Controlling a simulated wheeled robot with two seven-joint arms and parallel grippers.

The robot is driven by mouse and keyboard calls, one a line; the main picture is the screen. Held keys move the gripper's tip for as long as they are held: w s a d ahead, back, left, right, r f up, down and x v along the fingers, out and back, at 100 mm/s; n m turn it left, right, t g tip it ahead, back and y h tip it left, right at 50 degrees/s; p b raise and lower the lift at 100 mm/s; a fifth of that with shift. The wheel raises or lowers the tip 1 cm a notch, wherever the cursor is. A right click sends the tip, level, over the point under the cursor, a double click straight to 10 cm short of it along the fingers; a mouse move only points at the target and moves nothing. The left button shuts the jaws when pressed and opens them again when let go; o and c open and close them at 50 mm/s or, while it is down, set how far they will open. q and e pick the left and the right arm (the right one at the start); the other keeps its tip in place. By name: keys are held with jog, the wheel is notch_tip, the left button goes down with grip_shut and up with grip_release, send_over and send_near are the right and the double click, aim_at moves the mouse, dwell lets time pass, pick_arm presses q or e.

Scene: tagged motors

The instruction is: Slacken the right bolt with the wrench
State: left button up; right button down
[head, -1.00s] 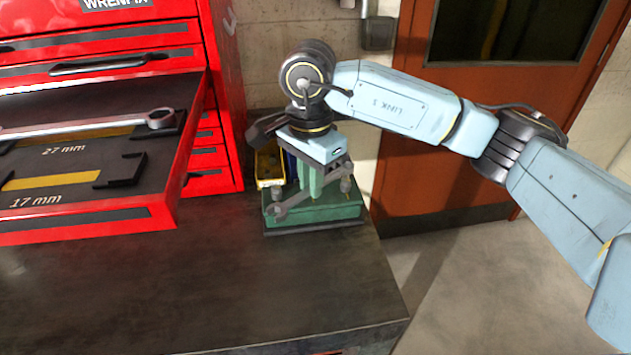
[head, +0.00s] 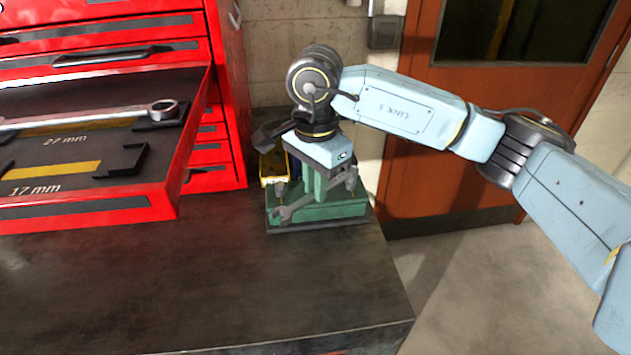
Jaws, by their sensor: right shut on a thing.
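The motor's green base (head: 325,212) stands on the workbench near its right back corner. My right gripper (head: 315,188) points down over it, shut on the grey wrench (head: 300,206). The wrench slants across the front of the base, its open jaw low at the left and its other end high at the right. That upper end is at the right bolt (head: 351,183); I cannot tell whether it is seated on it. The left bolt (head: 281,188) stands clear of the jaw. My gripper hides part of the motor. My left gripper is out of view.
A red tool chest (head: 225,90) stands at the left. Its open drawer (head: 95,207) holds a 27 mm wrench (head: 90,118), and its 17 mm slot (head: 60,177) is empty. A yellow bin (head: 272,168) is behind the motor. The front of the workbench (head: 200,285) is clear.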

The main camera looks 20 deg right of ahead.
jog(key=shift+f, duration=0.2)
dwell(0.5)
jog(key=shift+f+b, duration=0.65)
jog(key=shift+b, duration=0.05)
jog(key=shift+s+d+n+b, duration=0.35)
jog(key=shift+s+n+b, duration=0.3)
jog(key=shift+n, duration=0.25)
jog(key=shift+s, duration=0.1)
